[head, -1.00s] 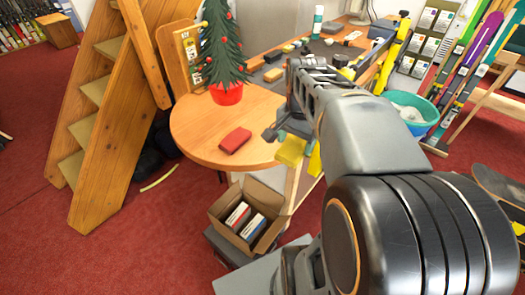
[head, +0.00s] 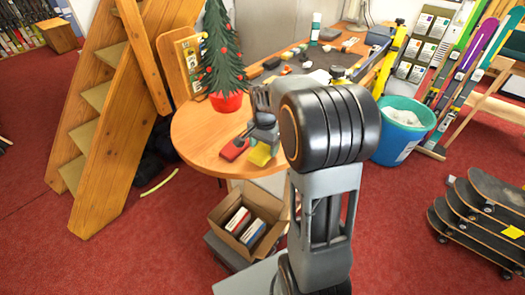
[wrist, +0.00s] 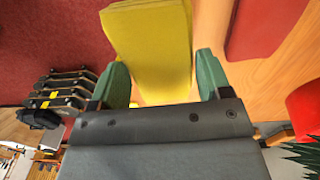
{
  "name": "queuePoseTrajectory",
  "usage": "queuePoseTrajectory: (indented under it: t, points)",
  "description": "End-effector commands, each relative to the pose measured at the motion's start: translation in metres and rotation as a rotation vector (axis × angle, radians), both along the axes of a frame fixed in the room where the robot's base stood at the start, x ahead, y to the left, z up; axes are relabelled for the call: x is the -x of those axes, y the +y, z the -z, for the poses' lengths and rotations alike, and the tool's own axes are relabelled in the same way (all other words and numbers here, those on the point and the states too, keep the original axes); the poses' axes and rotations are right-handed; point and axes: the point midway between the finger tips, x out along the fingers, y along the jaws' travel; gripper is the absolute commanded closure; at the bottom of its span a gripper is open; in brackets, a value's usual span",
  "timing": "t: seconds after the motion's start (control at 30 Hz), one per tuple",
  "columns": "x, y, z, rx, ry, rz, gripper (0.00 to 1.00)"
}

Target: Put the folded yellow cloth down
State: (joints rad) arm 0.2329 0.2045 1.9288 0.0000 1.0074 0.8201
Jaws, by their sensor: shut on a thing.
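My gripper (head: 264,140) is shut on the folded yellow cloth (head: 262,155), over the near right edge of the round wooden table (head: 195,140). In the wrist view the cloth (wrist: 150,45) sticks out from between the two green fingertips of my gripper (wrist: 163,80). The cloth lies just to the right of a red block (head: 234,150), with a small gap between them in the wrist view. I cannot tell whether the cloth touches the tabletop.
A small Christmas tree in a red pot (head: 226,102) stands on the table behind the red block. A cardboard box (head: 265,240) with books or boxes in it sits below the table's front edge. A turquoise bin (head: 403,130) stands to the right. The table's left part is clear.

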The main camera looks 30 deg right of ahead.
Motion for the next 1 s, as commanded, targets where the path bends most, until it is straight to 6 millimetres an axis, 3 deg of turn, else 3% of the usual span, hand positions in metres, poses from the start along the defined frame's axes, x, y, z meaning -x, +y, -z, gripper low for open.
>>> queuePoseTrajectory:
  t: [0.13,0.3,0.6,0.63,0.87,1.0]
  points:
    - [-0.011,0.002,0.014,-0.001,0.005,-0.001,0.48]
    - [-0.01,0.002,0.034,-0.001,0.003,0.0,0.48]
    - [-0.01,0.002,0.039,0.0,0.001,0.0,0.48]
    - [-0.01,0.002,0.039,0.0,0.001,0.0,0.27]
    - [-0.01,0.002,0.039,0.0,0.001,0.0,0.05]
    - [-0.01,0.002,0.039,0.0,0.001,0.0,0.03]
